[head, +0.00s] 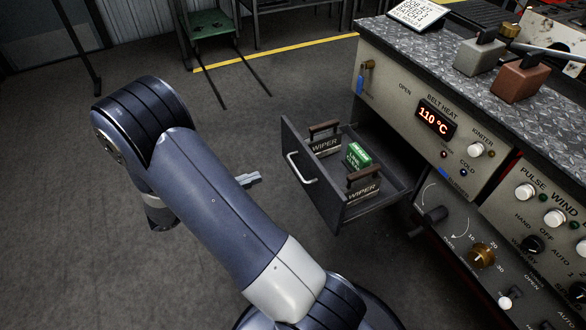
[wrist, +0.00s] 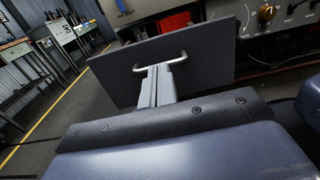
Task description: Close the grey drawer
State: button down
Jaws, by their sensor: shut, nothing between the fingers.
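The grey drawer (head: 318,190) stands pulled out of the cabinet in the head view, with its front panel facing left. A pale bar handle (head: 301,168) is on that panel. Two blocks marked WIPER and a green box (head: 357,156) lie inside the drawer. My gripper (head: 256,177) is shut and empty, left of the drawer front and apart from it in the head view. In the wrist view my gripper (wrist: 156,72) points at the drawer front (wrist: 208,62), its tips just below the handle (wrist: 160,61). I cannot tell whether they touch it.
The cabinet (head: 395,112) with a belt heat display, knobs and switches stands at the right. Metal blocks with handles (head: 481,54) sit on its top. A green stand (head: 210,25) is at the back. The floor left of the drawer is clear, apart from my arm.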

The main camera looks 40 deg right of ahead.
aim_at(311, 158)
jog(key=b+x, duration=0.2)
jog(key=x, duration=1.1)
jog(key=shift+s+b, duration=0.1)
jog(key=shift+b, duration=0.3)
jog(key=shift+d, duration=0.15)
jog(key=p+x, duration=0.1)
jog(key=x, duration=2.4)
jog(key=shift+s, duration=0.2)
jog(key=shift+d+r, duration=0.1)
